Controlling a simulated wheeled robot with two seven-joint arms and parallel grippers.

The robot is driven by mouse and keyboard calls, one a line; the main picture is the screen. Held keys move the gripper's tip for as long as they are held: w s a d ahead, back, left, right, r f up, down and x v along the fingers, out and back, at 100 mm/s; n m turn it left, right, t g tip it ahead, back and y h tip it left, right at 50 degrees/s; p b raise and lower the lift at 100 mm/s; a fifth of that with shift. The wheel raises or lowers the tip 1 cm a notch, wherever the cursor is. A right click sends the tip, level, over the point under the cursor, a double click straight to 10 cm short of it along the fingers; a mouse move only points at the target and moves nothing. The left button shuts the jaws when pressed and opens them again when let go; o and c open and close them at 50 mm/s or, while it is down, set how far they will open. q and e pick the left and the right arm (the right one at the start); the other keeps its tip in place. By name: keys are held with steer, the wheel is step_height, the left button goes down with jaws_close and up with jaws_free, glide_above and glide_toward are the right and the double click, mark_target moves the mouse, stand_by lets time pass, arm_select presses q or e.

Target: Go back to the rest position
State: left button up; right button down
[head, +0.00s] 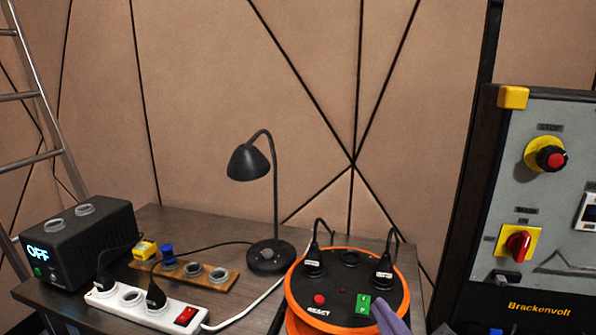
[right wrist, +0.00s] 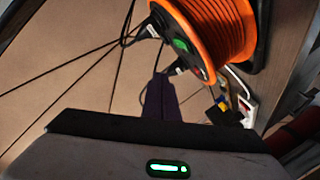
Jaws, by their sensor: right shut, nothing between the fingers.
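My right gripper (head: 382,308) shows as a purple-grey finger tip at the bottom of the head view, over the right front of the orange cable reel (head: 410,288). Its tip appears just right of the green switch (head: 362,304); I cannot tell if they touch. In the right wrist view my right gripper (right wrist: 161,88) is dark and shut, with nothing held. The reel's orange cable (right wrist: 205,30) is beyond it there. The reel's top has a red RESET button (head: 319,299) and two black plugs. My left gripper is not in view.
On the table (head: 190,222) stand a black desk lamp (head: 248,163), a white power strip (head: 130,310), a wooden socket board (head: 215,282) and a black box reading OFF (head: 80,245). A control cabinet (head: 530,215) stands at the right.

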steer(key=s+d+f+m+g+h, duration=0.1)
steer(key=s+d+f+m+g, duration=0.2)
steer(key=s+f, duration=0.35)
steer(key=s+d+f+m+g+h, duration=0.1)
steer(key=s+d+f+m+g, duration=0.15)
steer(key=f, duration=0.65)
steer(key=s+d+f+m+g, duration=0.1)
steer(key=s+f+m+g, duration=0.2)
steer(key=s, duration=0.4)
steer(key=s+d+f+g, duration=0.2)
steer(key=s+f+g, duration=0.2)
steer(key=s+f, duration=0.3)
steer(key=w+a+f+t+y, duration=0.2)
steer(key=a+f+t, duration=0.3)
steer(key=f, duration=0.5)
steer(key=shift+w+a, duration=0.25)
steer(key=shift+w, duration=0.35)
steer(key=shift+d, duration=0.1)
